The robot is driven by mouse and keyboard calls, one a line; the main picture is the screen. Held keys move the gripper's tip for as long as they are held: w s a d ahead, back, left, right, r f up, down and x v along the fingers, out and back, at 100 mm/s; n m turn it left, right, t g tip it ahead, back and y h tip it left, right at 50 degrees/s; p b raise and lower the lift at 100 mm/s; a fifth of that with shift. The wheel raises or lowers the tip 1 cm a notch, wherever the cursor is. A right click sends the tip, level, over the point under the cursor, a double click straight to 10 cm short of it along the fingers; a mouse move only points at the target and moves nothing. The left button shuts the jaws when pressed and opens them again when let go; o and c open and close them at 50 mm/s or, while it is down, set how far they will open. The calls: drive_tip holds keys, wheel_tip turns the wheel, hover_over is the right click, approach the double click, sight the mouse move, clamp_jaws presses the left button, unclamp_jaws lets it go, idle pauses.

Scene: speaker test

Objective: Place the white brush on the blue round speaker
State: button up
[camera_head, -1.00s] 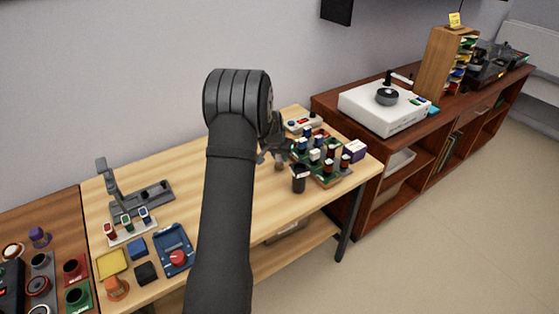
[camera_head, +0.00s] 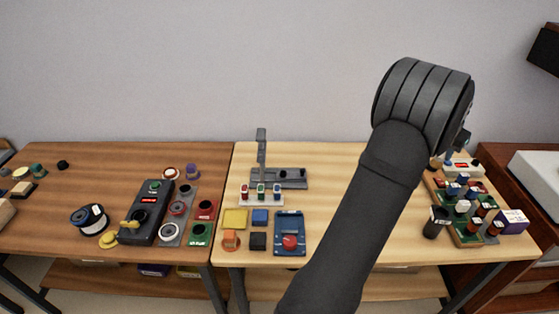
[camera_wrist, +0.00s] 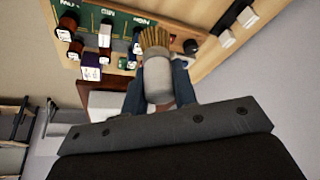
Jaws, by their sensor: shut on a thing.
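The white brush (camera_wrist: 157,80), a pale cylinder with tan bristles pointing away, is between the dark fingers of my gripper (camera_wrist: 158,92) in the wrist view. My gripper is shut on it. In the head view my arm's thick dark wrist hides most of the gripper and the brush, above the right part of the light table. A dark round puck with a pale patch on its side (camera_head: 90,219), on the brown table at the left, looks like the round speaker; its blue colour is hard to confirm. My gripper is far to its right.
A green board with several small bottles (camera_head: 466,210) and a dark cup (camera_head: 435,223) stand near my gripper. A black control box (camera_head: 152,212) and a yellow piece (camera_head: 108,239) sit right of the puck. A blue box with a red button (camera_head: 290,232) is mid-table.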

wheel_tip(320, 180, up, 6)
drive_tip(key=shift+f, duration=0.1)
drive_tip(key=w+a+n+t+y, duration=0.15)
drive_tip(key=w+a, duration=0.45)
drive_tip(key=a, duration=0.6)
drive_tip(key=w+a+n, duration=0.3)
drive_tip(key=w+a, duration=0.2)
drive_tip(key=a, duration=0.7)
drive_tip(key=w+a+n, duration=0.2)
drive_tip(key=w+a, duration=0.4)
drive_tip(key=a, duration=0.6)
drive_tip(key=a+n+y, duration=0.2)
drive_tip(key=a+n, duration=0.1)
drive_tip(key=a, duration=1.5)
drive_tip(key=n+y, duration=0.3)
drive_tip(key=n, duration=0.6)
hover_over(79, 215)
wheel_tip(79, 215, down, 12)
drive_tip(key=shift+f, duration=1.95)
